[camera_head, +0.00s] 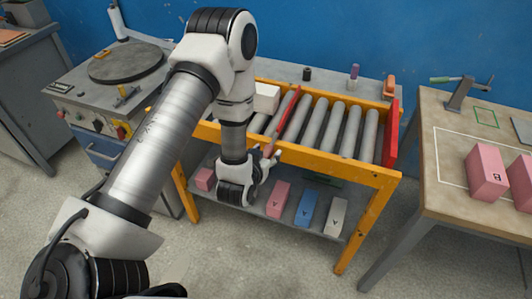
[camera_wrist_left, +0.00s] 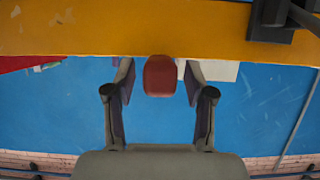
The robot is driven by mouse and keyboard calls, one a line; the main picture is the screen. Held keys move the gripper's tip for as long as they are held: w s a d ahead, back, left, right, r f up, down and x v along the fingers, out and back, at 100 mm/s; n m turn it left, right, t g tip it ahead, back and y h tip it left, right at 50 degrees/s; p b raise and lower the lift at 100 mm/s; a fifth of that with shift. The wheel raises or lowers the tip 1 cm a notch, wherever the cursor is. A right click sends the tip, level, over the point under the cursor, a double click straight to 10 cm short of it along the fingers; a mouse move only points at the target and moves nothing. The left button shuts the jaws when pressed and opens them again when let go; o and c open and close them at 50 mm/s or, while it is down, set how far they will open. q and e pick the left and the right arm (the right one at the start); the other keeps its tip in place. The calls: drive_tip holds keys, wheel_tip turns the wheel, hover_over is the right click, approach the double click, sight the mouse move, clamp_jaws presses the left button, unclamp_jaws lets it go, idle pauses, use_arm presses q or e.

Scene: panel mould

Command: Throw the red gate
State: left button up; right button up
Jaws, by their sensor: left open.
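The red gate (camera_head: 288,108) is a thin red bar lying across the rollers of the yellow-framed conveyor (camera_head: 345,170). A red handle end (camera_wrist_left: 160,76) shows in the left wrist view below the yellow rail (camera_wrist_left: 130,30). My left gripper (camera_head: 270,162) is at the front rail of the conveyor. In the left wrist view its two fingers stand open (camera_wrist_left: 158,98), one on each side of the red handle, with small gaps. The arm and hand partly hide the front of the conveyor. My right gripper is not in view.
A white box (camera_head: 266,98) lies on the rollers left of the gate. A red end plate (camera_head: 391,134) closes the right end. Pink, blue (camera_head: 306,207) and white blocks stand on the lower shelf. A workbench (camera_head: 450,150) with pink blocks is at right.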

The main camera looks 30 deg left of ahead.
use_arm(q)
clamp_jaws()
wheel_tip(320, 180, down, 6)
drive_tip(key=b, duration=0.3)
drive_tip(key=shift+s+r+b, duration=0.1)
drive_tip(key=shift+r+b, duration=0.15)
drive_tip(key=shift+b, duration=0.15)
unclamp_jaws()
drive_tip(key=v, duration=0.7)
drive_tip(key=shift+s+d, duration=0.15)
